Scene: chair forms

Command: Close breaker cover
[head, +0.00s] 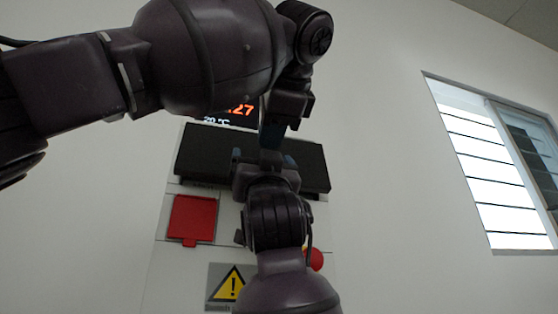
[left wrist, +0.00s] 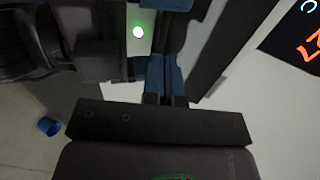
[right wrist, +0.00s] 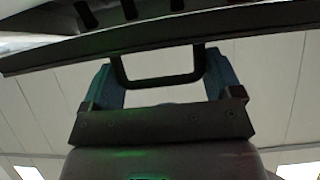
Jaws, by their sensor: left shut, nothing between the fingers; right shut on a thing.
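The black breaker cover (head: 305,165) is on the wall panel in the head view, partly hidden behind my arms. Its long dark edge (right wrist: 50,56) crosses the right wrist view, with a black U-shaped handle (right wrist: 160,82) below it. How far it is swung open I cannot tell. My right gripper (right wrist: 165,76) is shut on the handle, a blue finger at each side. My left gripper (head: 272,135) reaches down in front of the cover's upper part; its blue fingers (left wrist: 165,82) are shut and empty. Whether they touch the cover is unclear.
A display with orange digits (head: 243,110) sits above the cover. A red flap (head: 192,218), a yellow warning sign (head: 229,284) and a red knob (head: 314,259) are lower on the panel. A green light (left wrist: 138,32) glows near my left fingers. A window (head: 490,160) is at the right.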

